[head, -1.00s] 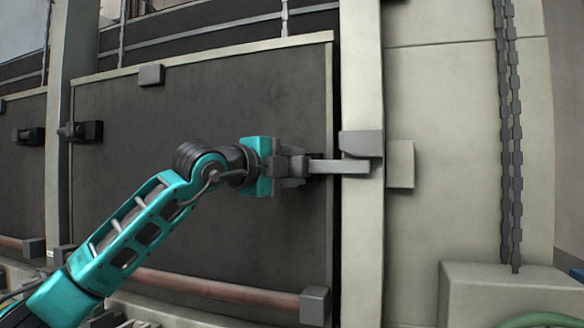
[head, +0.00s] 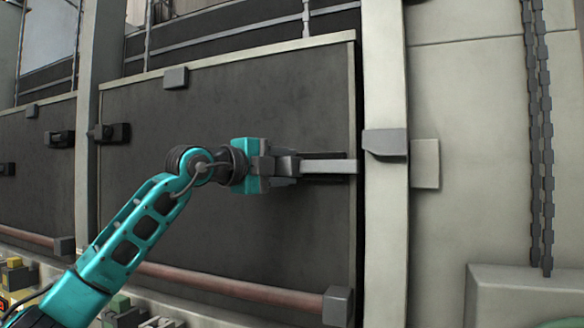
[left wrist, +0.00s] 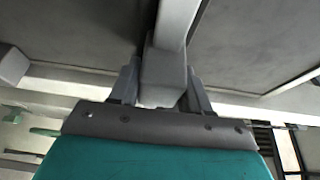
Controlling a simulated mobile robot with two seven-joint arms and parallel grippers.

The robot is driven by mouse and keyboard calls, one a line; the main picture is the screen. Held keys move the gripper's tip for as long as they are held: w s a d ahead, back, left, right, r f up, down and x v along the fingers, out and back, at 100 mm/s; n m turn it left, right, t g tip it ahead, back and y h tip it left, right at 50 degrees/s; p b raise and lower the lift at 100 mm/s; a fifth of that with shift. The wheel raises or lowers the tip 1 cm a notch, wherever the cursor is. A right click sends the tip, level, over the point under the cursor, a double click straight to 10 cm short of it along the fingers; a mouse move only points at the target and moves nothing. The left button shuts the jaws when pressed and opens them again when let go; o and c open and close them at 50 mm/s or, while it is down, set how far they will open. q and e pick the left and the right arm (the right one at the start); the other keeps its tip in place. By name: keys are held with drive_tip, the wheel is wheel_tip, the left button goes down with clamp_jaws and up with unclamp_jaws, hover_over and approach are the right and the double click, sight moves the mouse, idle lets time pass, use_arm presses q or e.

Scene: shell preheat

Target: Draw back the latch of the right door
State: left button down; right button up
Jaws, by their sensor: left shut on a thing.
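The right door (head: 220,110) is a large dark panel with a pale top rim. Its latch is a light grey bar (head: 335,167) lying level across a dark mount near the door's right edge. The bar's right end is about at the door edge, left of the grey keeper (head: 385,143) on the pale post and clear of it. My left gripper (head: 287,166) is shut on the latch's grey grip block, which also shows between the fingers in the left wrist view (left wrist: 163,78). My right gripper is out of view.
The pale post (head: 385,230) stands right of the door across a dark gap. A reddish rail (head: 230,290) runs along the door's bottom, ending in a grey block (head: 337,306). Chains (head: 540,150) hang at the right. A dark fitting (head: 110,133) sits at the door's left edge.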

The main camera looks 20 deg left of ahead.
use_arm(q)
drive_tip(key=shift+a, duration=0.2)
drive_tip(key=c, duration=0.7)
unclamp_jaws()
drive_tip(key=shift+a, duration=0.15)
drive_tip(key=shift+c, duration=0.2)
drive_tip(key=shift+o, duration=0.7)
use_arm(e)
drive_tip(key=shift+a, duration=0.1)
use_arm(q)
drive_tip(key=shift+s, duration=0.25)
drive_tip(key=b+v, duration=0.2)
drive_tip(key=v, duration=1)
drive_tip(key=shift+s+b, duration=0.15)
drive_tip(key=shift+b, duration=0.25)
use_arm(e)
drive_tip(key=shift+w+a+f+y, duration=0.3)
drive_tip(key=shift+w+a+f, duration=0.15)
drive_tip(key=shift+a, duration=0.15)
